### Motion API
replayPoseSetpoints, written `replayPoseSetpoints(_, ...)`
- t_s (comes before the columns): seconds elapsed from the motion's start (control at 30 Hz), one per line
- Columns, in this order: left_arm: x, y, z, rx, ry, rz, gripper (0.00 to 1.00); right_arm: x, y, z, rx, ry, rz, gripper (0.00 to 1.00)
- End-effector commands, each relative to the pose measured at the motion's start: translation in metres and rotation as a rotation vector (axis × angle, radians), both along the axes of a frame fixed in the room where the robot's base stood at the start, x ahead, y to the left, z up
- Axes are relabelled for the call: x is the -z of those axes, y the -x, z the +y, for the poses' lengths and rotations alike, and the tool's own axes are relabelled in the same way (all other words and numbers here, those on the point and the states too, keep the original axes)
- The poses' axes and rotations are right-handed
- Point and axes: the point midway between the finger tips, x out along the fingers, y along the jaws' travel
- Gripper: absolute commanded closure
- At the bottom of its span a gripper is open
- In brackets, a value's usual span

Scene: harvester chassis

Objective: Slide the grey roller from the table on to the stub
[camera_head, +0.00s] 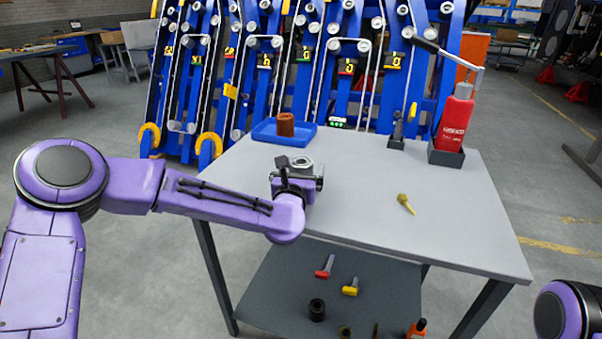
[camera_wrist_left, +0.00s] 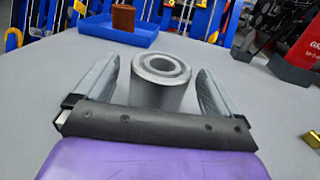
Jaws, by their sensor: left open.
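The grey roller (camera_wrist_left: 160,82) stands upright on the table (camera_head: 347,184), with its hollow top facing up. It also shows in the head view (camera_head: 301,162), partly behind my left gripper (camera_head: 296,178). In the left wrist view my left gripper (camera_wrist_left: 160,88) is open, with one finger on each side of the roller and a visible gap on both sides. On the blue chassis behind the table are several round grey stubs and rollers; I cannot tell which stub is the task's. My right gripper is out of view; only part of my right arm shows at the lower right.
A blue tray (camera_head: 262,133) with a brown cylinder (camera_head: 286,124) sits at the table's back left. A red bottle (camera_head: 455,120) stands in a dark holder at the back right. A small yellowish tool (camera_head: 405,203) lies on the right. Tools lie on the lower shelf (camera_head: 290,290).

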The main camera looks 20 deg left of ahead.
Motion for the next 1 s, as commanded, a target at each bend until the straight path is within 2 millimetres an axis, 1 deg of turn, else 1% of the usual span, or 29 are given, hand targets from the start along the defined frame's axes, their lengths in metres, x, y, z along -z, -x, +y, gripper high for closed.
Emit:
replayPoseSetpoints(0.03,0.0,0.0,0.0,0.0,0.0,0.0,0.13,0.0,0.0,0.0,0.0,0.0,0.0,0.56)
replayPoseSetpoints(0.07,0.0,0.0,0.0,0.0,0.0,0.0,0.23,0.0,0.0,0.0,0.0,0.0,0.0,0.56)
replayPoseSetpoints(0.1,0.0,0.0,0.0,0.0,0.0,0.0,0.36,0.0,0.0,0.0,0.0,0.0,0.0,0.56)
replayPoseSetpoints(0.17,0.0,0.0,0.0,0.0,0.0,0.0,0.55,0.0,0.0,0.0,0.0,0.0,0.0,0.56)
replayPoseSetpoints(0.2,0.0,0.0,0.0,0.0,-0.001,0.0,0.68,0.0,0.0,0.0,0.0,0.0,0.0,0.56)
replayPoseSetpoints(0.27,0.0,0.0,0.0,0.0,-0.001,0.0,0.88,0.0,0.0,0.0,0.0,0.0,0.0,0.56)
replayPoseSetpoints(0.53,-0.003,0.0,0.0,0.0,0.0,-0.003,0.88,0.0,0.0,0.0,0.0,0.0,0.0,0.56)
replayPoseSetpoints(0.67,-0.015,0.0,0.0,0.0,0.0,-0.006,0.88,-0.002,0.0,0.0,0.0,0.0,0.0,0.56)
replayPoseSetpoints(0.8,-0.039,0.001,0.002,-0.001,0.002,-0.007,0.88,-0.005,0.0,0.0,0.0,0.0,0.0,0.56)
replayPoseSetpoints(0.87,-0.05,0.007,0.012,-0.003,0.004,-0.007,0.88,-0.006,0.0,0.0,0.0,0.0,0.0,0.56)
replayPoseSetpoints(1.0,-0.087,0.023,0.037,-0.003,0.007,-0.009,0.88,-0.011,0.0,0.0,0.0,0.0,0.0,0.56)
